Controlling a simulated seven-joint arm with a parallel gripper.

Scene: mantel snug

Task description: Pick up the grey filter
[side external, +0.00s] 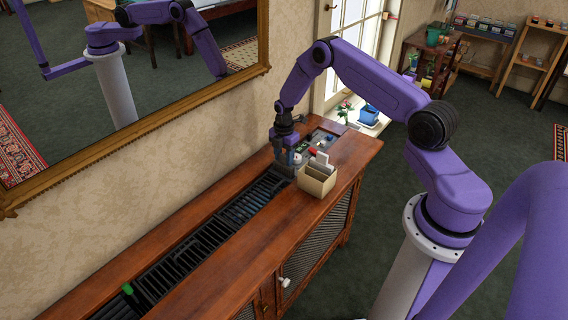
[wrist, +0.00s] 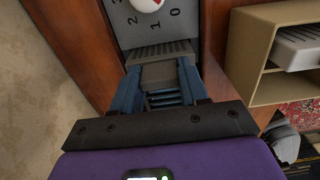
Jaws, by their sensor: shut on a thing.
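The grey filter (wrist: 160,73) is a dark grey block between the two blue fingers of my gripper (wrist: 160,82) in the wrist view. My gripper is shut on it, and the fingers hide its sides. In the side external view, my gripper (side external: 287,152) points down over the black slatted channel in the cabinet top, just left of the tan box. The filter is too small there to make out clearly. I cannot tell whether its lower end touches the channel.
The tan box (side external: 316,187) holds upright light panels, one ribbed (wrist: 299,47). A grey numbered panel (wrist: 160,22) with a red-and-white knob (wrist: 147,4) lies beyond my fingers. A green piece (side external: 127,289) sits along the black channel (side external: 190,250). The mirror (side external: 150,80) hangs behind.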

